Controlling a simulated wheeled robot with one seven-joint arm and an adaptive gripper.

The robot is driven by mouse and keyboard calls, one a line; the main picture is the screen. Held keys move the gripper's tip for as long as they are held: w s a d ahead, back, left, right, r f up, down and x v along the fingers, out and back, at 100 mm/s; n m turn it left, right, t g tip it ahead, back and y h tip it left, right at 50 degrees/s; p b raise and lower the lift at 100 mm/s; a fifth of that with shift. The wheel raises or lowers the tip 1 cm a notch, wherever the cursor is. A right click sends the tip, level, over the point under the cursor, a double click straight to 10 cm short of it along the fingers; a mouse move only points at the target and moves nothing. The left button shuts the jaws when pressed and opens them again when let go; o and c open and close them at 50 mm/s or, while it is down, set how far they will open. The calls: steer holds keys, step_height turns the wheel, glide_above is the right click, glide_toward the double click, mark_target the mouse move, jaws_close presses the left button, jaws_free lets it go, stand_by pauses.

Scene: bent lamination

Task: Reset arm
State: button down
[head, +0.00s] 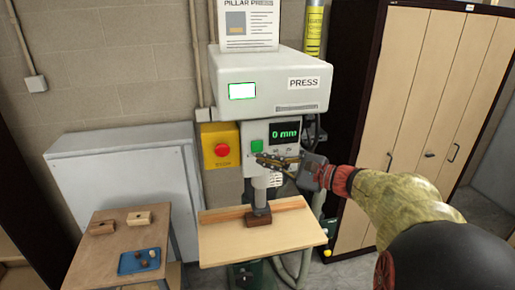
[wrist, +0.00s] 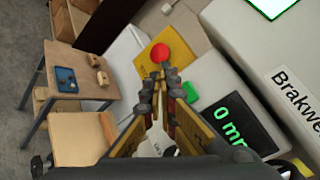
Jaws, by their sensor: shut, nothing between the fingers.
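My arm reaches in from the right in the head view. My gripper (head: 262,160) is shut and empty in front of the grey pillar press (head: 265,95), just below its "0 mm" display (head: 284,133) and green button (head: 257,146). In the wrist view the fingertips (wrist: 161,74) come together just below the red stop button (wrist: 159,53) in the picture. I cannot tell whether they touch anything. The stop button sits on a yellow box (head: 219,140). A dark block (head: 258,218) is under the press ram, by a long wooden strip (head: 225,214).
The press table (head: 290,240) is mostly bare in front. At left, a small wooden table (head: 95,262) holds two wooden blocks (head: 139,218) and a blue tray (head: 128,264) with small pieces. A grey cabinet (head: 125,165) stands behind it. Tall wooden lockers (head: 425,90) stand at right.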

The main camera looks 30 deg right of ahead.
stand_by(0.3)
steer(key=s+a+f+n+g+h+b, duration=0.3)
steer(key=s+f+n+g+b, duration=0.15)
steer(key=s+f, duration=0.4)
steer(key=s+a+f+n+g+h+b, duration=0.35)
steer(key=s+f+n, duration=0.25)
steer(key=s+f, duration=0.3)
steer(key=s+a+f+n+g+h+b, duration=0.2)
steer(key=s+a+f+n+g+b, duration=0.15)
steer(key=s+f+n, duration=0.5)
steer(key=a+f+n+t+b, duration=0.1)
steer(key=a+f+t+b, duration=0.1)
steer(key=a+b, duration=0.2)
steer(key=shift+w+a+b, duration=0.3)
steer(key=shift+a+b, duration=0.05)
steer(key=shift+a, duration=0.65)
steer(key=shift+d+f, duration=0.1)
steer(key=shift+d, duration=0.05)
